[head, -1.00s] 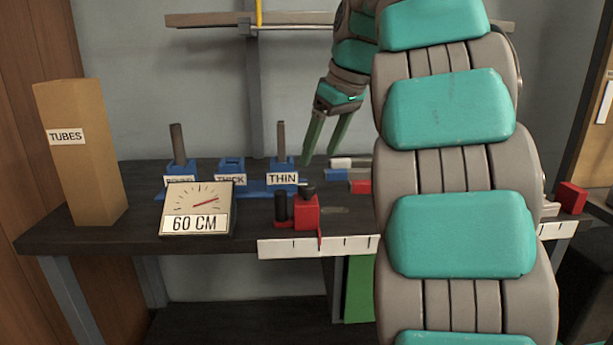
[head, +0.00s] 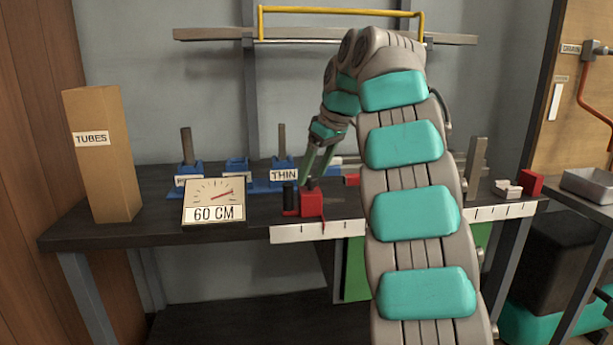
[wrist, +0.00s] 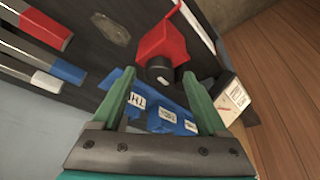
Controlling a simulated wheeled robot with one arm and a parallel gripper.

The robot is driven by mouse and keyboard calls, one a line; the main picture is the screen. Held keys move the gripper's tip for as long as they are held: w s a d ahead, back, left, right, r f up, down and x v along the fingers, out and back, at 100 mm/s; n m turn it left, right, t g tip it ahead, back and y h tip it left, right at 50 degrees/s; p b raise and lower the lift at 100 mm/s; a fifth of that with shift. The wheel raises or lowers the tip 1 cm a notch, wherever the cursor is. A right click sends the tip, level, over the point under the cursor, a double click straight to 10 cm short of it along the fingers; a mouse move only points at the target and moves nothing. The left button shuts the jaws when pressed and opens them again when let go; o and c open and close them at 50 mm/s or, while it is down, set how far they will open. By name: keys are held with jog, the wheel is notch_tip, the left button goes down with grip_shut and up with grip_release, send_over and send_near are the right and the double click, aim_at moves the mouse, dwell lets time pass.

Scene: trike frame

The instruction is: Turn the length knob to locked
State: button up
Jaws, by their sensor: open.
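A red block (head: 313,203) sits at the front of the dark bench, above a white ruled strip. A dark knob (head: 309,184) stands on its top, and a black cylinder (head: 290,196) stands at its left. In the wrist view the red block (wrist: 164,36) and a round black knob (wrist: 160,68) lie just beyond the fingertips. I cannot tell its setting. My gripper (head: 316,168) is open and empty, its green fingers pointing down near the knob. In the wrist view my gripper (wrist: 157,84) has its fingers spread to either side of the knob, apparently not touching it.
A dial reading 60 CM (head: 213,203) stands left of the block. Blue holders (head: 186,178) with upright tubes stand behind, one labelled THIN (head: 284,175). A TUBES box (head: 102,160) is at far left. The ruled strip (head: 300,232) runs along the bench front.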

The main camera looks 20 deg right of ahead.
jog(key=shift+w+f, duration=0.15)
jog(key=shift+f, duration=0.2)
jog(key=shift+c, duration=0.3)
grip_shut()
